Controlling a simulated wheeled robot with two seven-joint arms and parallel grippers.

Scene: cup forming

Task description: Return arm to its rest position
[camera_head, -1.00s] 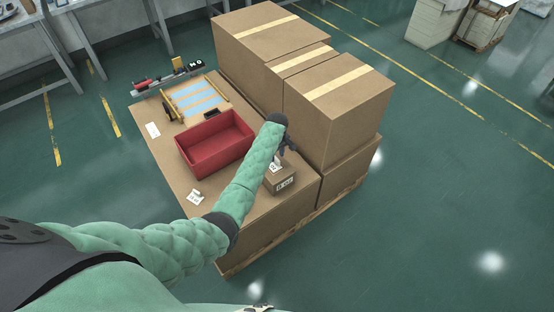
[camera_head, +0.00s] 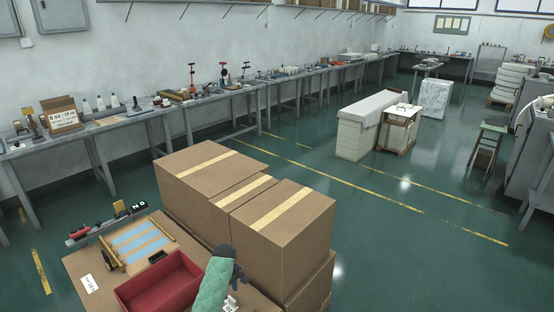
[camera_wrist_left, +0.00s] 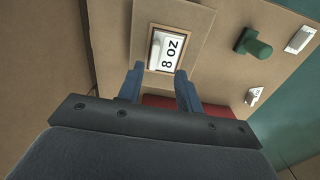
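My left arm, in a green quilted sleeve (camera_head: 212,284), reaches in from the bottom edge of the head view. Its dark gripper (camera_head: 238,274) is in front of the large cardboard boxes and right of the red bin (camera_head: 160,288). In the left wrist view the two fingers of this gripper (camera_wrist_left: 161,88) stand apart with nothing between them. A card reading "8 oz" (camera_wrist_left: 167,50) lies beyond the fingertips on a cardboard surface, apart from them. My right gripper is in neither view.
Large taped cardboard boxes (camera_head: 283,230) stand right beside the left gripper. A blue-striped frame (camera_head: 139,243) lies behind the red bin. Workbenches (camera_head: 215,97) line the far wall. The green floor (camera_head: 400,250) to the right is open.

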